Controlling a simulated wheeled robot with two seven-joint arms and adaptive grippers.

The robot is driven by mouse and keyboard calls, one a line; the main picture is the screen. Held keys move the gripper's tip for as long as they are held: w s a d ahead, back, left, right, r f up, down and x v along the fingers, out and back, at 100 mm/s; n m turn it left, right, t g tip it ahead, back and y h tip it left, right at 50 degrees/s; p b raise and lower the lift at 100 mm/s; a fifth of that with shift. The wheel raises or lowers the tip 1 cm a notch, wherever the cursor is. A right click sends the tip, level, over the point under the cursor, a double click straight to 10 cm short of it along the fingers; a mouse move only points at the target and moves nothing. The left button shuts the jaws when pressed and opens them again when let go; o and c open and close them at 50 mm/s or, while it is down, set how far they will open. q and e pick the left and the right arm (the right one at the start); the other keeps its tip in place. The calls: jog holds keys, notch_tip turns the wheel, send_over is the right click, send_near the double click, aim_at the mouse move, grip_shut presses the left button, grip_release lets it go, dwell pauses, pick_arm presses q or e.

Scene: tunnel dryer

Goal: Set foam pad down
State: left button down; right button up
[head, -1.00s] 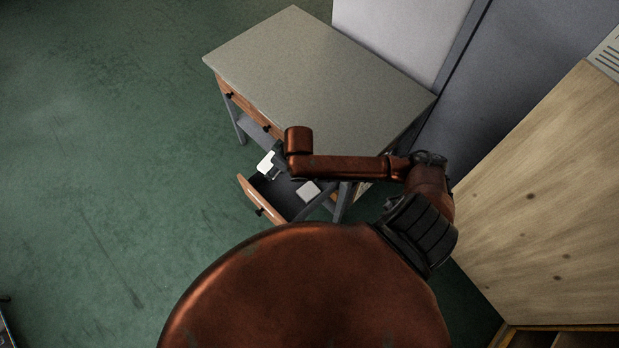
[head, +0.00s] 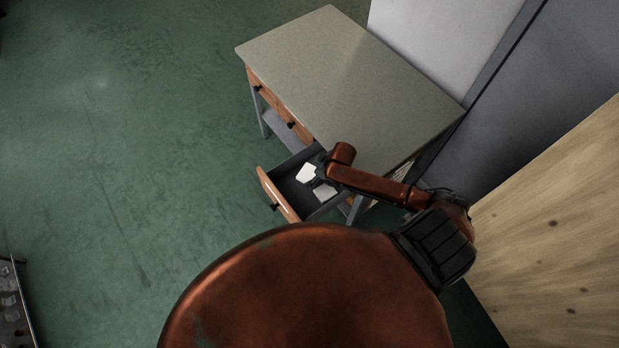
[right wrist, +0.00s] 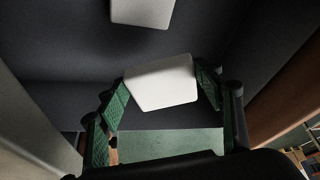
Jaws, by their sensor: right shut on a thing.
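My right gripper (head: 319,172) is shut on a white foam pad (head: 306,173) and holds it over the open drawer (head: 270,190). In the right wrist view the held pad (right wrist: 163,83) sits tilted between the green finger pads of the right gripper (right wrist: 163,90). A second white pad (head: 325,191) lies in the drawer, partly hidden by my arm; it also shows at the top edge of the right wrist view (right wrist: 142,11). I cannot tell the exact gap between the held pad and the drawer floor. My left gripper is not in view.
The drawer belongs to a grey-topped table (head: 350,80), whose top overhangs beside my right arm. A wooden panel (head: 555,230) stands at the right.

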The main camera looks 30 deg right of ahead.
aim_at(309, 174)
jog(key=w+f, duration=0.2)
jog(key=f, duration=0.1)
jog(key=w+f+b, duration=0.1)
jog(key=f, duration=0.1)
jog(key=shift+w+a+f, duration=0.1)
jog(key=shift+w+a, duration=0.1)
jog(key=shift+w, duration=0.2)
notch_tip(309, 174, down, 3)
jog(key=shift+w+f+b, duration=0.15)
jog(key=shift+f+b, duration=0.05)
jog(key=shift+b, duration=0.1)
jog(key=o, duration=0.4)
jog(key=shift+f, duration=0.1)
jog(key=shift+c, duration=0.2)
jog(key=o, duration=0.5)
jog(key=shift+p+v, duration=0.75)
jog(key=shift+v, duration=3.15)
